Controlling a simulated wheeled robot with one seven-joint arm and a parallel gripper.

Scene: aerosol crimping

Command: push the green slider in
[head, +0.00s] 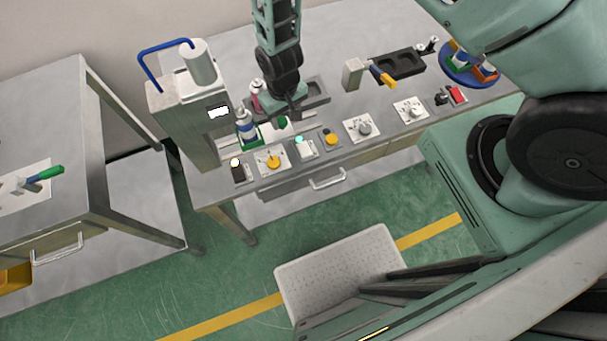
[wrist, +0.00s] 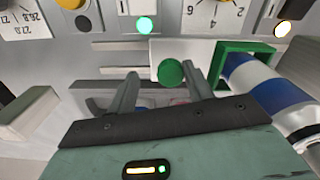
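A round green knob (wrist: 171,71) stands in front of a pale plate (wrist: 180,50) in the wrist view. It also shows in the head view (head: 283,123), just below my gripper (head: 290,108). Beside it, a square green frame (wrist: 232,48) surrounds a blue-and-white can (wrist: 262,80); the frame also shows at the foot of the press (head: 249,140). I cannot tell whether knob and frame are one slider. My gripper (wrist: 173,73) is open and empty, its fingers either side of the knob in the picture. Contact cannot be told.
A tall grey press (head: 183,125) with a blue bent tube stands left of my gripper. Along the bench's front edge are a lit green button (head: 300,140), yellow knobs (head: 273,162) and dials (head: 364,128). A dark tray (head: 315,93) lies behind my gripper.

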